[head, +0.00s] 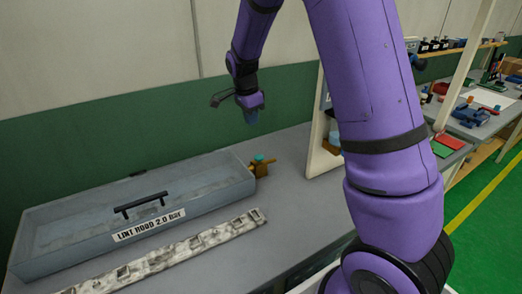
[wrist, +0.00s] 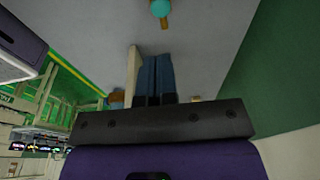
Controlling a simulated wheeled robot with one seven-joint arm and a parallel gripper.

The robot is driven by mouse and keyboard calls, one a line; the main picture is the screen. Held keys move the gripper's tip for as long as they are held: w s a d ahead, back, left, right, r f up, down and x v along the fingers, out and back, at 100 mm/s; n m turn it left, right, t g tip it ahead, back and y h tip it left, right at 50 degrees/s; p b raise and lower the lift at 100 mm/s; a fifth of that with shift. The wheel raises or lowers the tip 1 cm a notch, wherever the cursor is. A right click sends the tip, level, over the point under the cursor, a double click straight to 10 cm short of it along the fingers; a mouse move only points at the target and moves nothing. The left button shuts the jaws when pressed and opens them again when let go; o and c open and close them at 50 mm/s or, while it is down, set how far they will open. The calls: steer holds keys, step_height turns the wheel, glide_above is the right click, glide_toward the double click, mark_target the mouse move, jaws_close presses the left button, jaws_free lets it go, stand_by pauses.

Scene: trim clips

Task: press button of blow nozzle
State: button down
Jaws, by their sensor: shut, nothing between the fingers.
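The blow nozzle (head: 260,168) is a small brass-coloured piece with a teal button (head: 264,158) on top. It is at the right end of the grey box on the bench. In the wrist view the round teal button (wrist: 160,8) shows at the top edge, with a bit of brass beside it. My gripper (head: 250,117) points down, above and behind the nozzle in the head view, clearly apart from it. Its blue fingers (wrist: 157,57) are together and empty, and in the wrist view the button lies beyond their tips.
A long grey box (head: 60,215) with a black handle and a white label lies on the bench. A mottled strip (head: 165,256) lies in front of it. A pale upright panel (head: 316,140) stands to the right of the nozzle. Bare bench top surrounds the nozzle's front.

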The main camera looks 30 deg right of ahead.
mark_target(258, 156)
steer(key=shift+d+f, duration=0.1)
steer(key=shift+f, duration=0.05)
steer(key=f, duration=0.4)
steer(key=d+f, duration=0.1)
steer(key=f, duration=0.4)
steer(key=d+f, duration=0.1)
steer(key=f, duration=0.3)
steer(key=shift+w+f, duration=0.2)
steer(key=shift+f, duration=0.15)
